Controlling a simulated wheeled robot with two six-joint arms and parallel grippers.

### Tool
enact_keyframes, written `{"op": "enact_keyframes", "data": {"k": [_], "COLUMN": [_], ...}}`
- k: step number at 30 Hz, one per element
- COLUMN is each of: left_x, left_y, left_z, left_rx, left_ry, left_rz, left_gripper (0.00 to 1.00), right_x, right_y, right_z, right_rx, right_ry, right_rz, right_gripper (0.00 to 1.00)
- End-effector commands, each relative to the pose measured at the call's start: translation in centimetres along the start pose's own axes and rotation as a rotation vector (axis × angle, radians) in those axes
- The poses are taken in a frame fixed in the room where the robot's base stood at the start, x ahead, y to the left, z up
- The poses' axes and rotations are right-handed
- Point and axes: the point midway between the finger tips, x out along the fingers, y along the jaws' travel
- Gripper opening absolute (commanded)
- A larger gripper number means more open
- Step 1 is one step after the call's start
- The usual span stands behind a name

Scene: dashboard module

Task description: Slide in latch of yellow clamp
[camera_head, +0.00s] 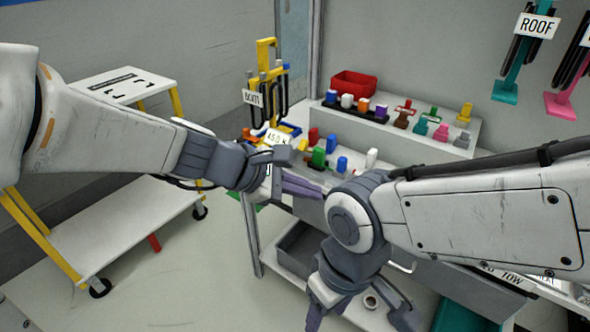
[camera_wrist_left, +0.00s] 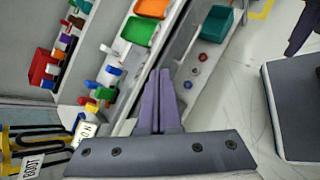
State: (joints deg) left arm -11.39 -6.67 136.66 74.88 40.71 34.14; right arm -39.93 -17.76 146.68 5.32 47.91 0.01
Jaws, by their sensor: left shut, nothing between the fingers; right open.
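I cannot tell for sure which part is the yellow clamp. A small yellow piece (camera_head: 465,111) stands on the upper shelf at the right. A tall yellow frame (camera_head: 265,52) with black prongs and a label stands at the back; its prongs and label also show at the lower left of the left wrist view (camera_wrist_left: 28,138). No latch can be made out. My left gripper (camera_head: 302,188) is shut and empty, in front of the workbench; its purple fingers show in the left wrist view (camera_wrist_left: 158,100). My right gripper (camera_head: 358,312) is open, low, and pointing down, apart from both yellow things.
A two-level shelf (camera_head: 430,148) holds several coloured pieces and a red bin (camera_head: 354,86). A grey drawer (camera_head: 298,250) is below the bench. A white cart (camera_head: 130,215) with yellow legs stands left. Pink and teal hangers (camera_head: 505,90) are at upper right. The floor at lower left is clear.

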Motion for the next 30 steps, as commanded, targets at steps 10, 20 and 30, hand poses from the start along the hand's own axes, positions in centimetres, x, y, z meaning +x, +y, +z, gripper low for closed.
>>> {"op": "enact_keyframes", "data": {"k": [10, 20, 30], "left_x": [3.5, 3.8, 9.9], "left_y": [6.1, 8.2, 11.3], "left_z": [-13.4, -16.2, -16.7], "left_rx": [-0.711, -0.868, -0.865], "left_ry": [-0.095, -0.138, -0.137], "left_rz": [0.419, 0.515, 0.510], "left_gripper": [0.00, 0.00, 0.00], "right_x": [12.2, 13.9, 15.6], "right_y": [0.9, 1.0, 1.1], "right_z": [0.7, 0.7, 0.8], "right_rx": [-0.001, -0.001, -0.001], "right_ry": [0.000, 0.001, 0.000], "right_rz": [0.000, 0.000, 0.000], "right_gripper": [0.57, 0.57, 0.57]}}
